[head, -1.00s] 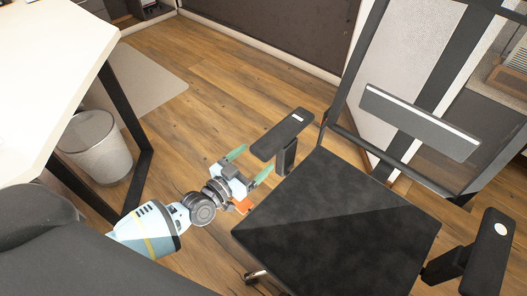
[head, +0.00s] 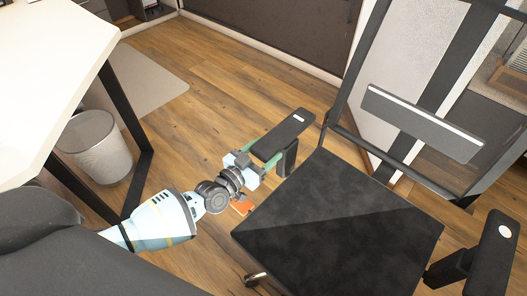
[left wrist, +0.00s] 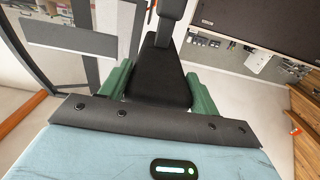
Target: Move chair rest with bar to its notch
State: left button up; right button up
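The chair rest with the white bar mark (head: 285,135) is the black armrest on the left side of the office chair's seat (head: 335,215). My left gripper (head: 264,158) is at this armrest's near end, its green fingers partly hidden by it. In the left wrist view the armrest (left wrist: 161,82) lies between the two green fingers of the left gripper (left wrist: 160,92), which stand apart on either side. I cannot make out firm contact. The other armrest (head: 488,262), with a round white mark, is at the lower right. I cannot make out a notch. My right gripper is not in view.
The chair back (head: 423,122) rises at the right. A small orange piece (head: 241,208) shows by the seat's left edge. A white desk (head: 50,70) with a black leg and a wastebasket (head: 96,145) are at the left. The wooden floor (head: 215,110) between is clear.

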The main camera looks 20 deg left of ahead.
aim_at(263, 148)
pick_arm(q)
jog(key=c, duration=0.6)
jog(key=shift+o, duration=0.2)
notch_tip(263, 148, up, 4)
jog(key=p, duration=0.3)
jog(key=shift+w+f, duration=0.1)
jog(key=shift+w, duration=0.05)
jog(key=shift+r+p, duration=0.35)
jog(key=shift+p, duration=0.05)
jog(key=shift+f, duration=0.1)
jog(key=o, duration=1.4)
jog(key=shift+f, duration=0.1)
jog(key=shift+s, duration=0.25)
